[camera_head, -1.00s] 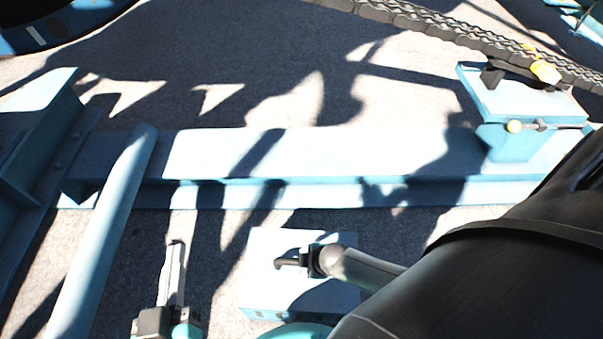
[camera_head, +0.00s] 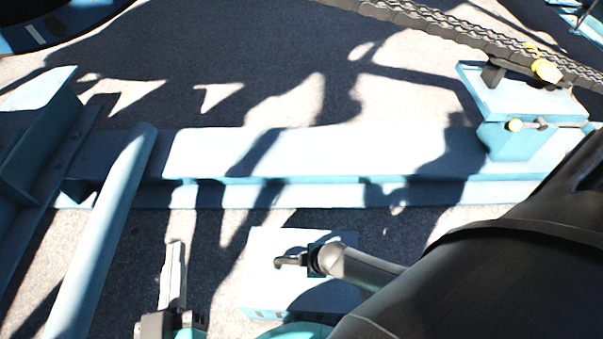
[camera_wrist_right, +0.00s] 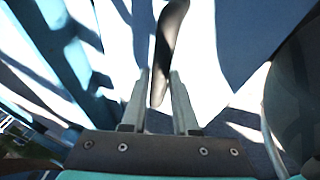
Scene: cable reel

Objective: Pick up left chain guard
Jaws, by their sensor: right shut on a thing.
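I cannot single out the left chain guard with certainty. In the right wrist view, my right gripper (camera_wrist_right: 161,84) is shut on a slim dark bar (camera_wrist_right: 169,40) between its fingers. The bar runs up and away from the fingertips, and what it belongs to is unclear. In the head view, my left gripper (camera_head: 176,262) is at the bottom edge, pointing up. Its fingers overlap, so their gap is hidden. It holds nothing visible.
A metal chain (camera_head: 450,28) crosses the top right above a blue bracket (camera_head: 510,97) with a yellow knob (camera_head: 547,71). A long blue beam (camera_head: 300,150) spans the middle. A slanted blue tube (camera_head: 105,235) stands left. A pale box (camera_head: 265,300) is at bottom centre.

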